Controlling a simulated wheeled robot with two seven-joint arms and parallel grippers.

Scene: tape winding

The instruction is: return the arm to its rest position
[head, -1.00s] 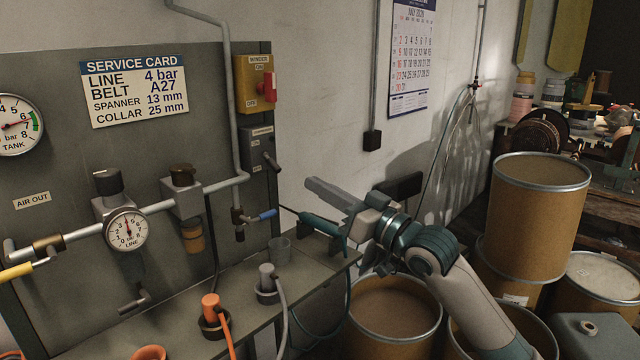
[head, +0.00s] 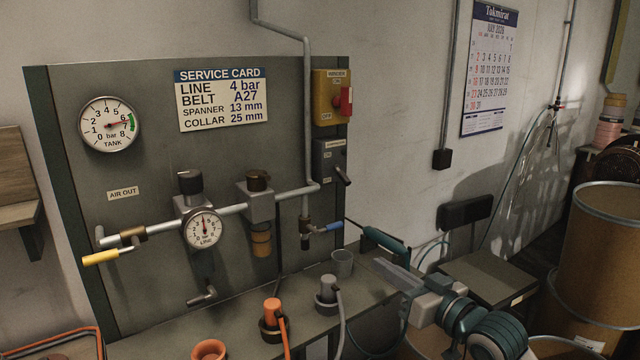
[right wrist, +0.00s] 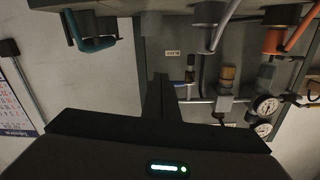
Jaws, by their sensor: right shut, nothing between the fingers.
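My right gripper (head: 388,270) is in the lower right of the head view, in front of the bench's right end. Its fingers are together and empty. Its arm comes in from the bottom right. In the right wrist view the dark fingers (right wrist: 159,95) point up in the picture, towards the panel and bench. They touch nothing that I can see. My left gripper is not in view.
The grey panel (head: 70,200) carries pipes, a line gauge (head: 203,230) and a yellow switch box (head: 325,97). A teal-handled tool (head: 385,240) and a grey cup (head: 342,262) are close to the gripper. A cardboard drum (head: 605,245) stands at right.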

